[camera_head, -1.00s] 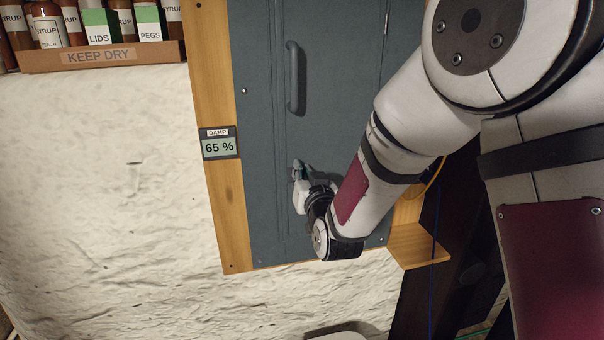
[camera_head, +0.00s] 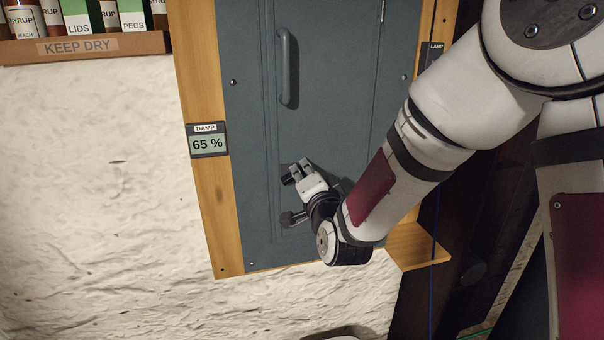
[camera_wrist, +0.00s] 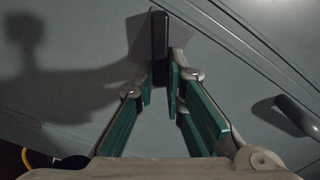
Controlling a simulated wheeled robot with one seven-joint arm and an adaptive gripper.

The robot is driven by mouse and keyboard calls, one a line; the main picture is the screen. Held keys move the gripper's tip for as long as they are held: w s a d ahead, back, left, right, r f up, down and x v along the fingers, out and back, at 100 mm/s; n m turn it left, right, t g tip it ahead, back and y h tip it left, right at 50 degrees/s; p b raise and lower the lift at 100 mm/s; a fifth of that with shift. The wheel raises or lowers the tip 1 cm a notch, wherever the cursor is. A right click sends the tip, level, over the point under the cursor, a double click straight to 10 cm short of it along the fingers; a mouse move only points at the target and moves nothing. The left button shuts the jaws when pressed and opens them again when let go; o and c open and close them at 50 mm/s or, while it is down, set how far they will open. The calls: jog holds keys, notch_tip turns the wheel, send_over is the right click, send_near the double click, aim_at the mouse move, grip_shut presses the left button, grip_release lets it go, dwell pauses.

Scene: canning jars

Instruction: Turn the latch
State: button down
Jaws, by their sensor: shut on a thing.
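The latch (camera_wrist: 160,40) is a dark bar on a lighter plate on the grey door, at the top middle of the wrist view. My gripper (camera_wrist: 161,85) has its green-padded fingers closed around the bar's near end. In the head view my gripper (camera_head: 297,172) is at the lower part of the grey cabinet door (camera_head: 335,120), below the door handle. The hand largely hides the latch there, so its exact angle is hard to tell in that view.
A grey vertical handle (camera_head: 287,68) stands out from the door above my gripper; it also shows in the wrist view (camera_wrist: 297,116). A damp meter (camera_head: 207,140) reads 65 % on the wooden frame. A small wooden ledge (camera_head: 416,246) juts out at the lower right.

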jog(key=m, duration=0.2)
jog(key=f+m, duration=0.1)
jog(key=m, duration=0.2)
jog(key=shift+d+f+m+b, duration=0.1)
jog(key=shift+d+m+b, duration=0.05)
jog(key=shift+m+b, duration=0.2)
dwell(0.5)
jog(key=c, duration=1.7)
grip_release()
jog(key=shift+o, duration=0.2)
jog(key=v, duration=0.7)
jog(key=shift+s, duration=0.2)
jog(key=shift+d, duration=0.15)
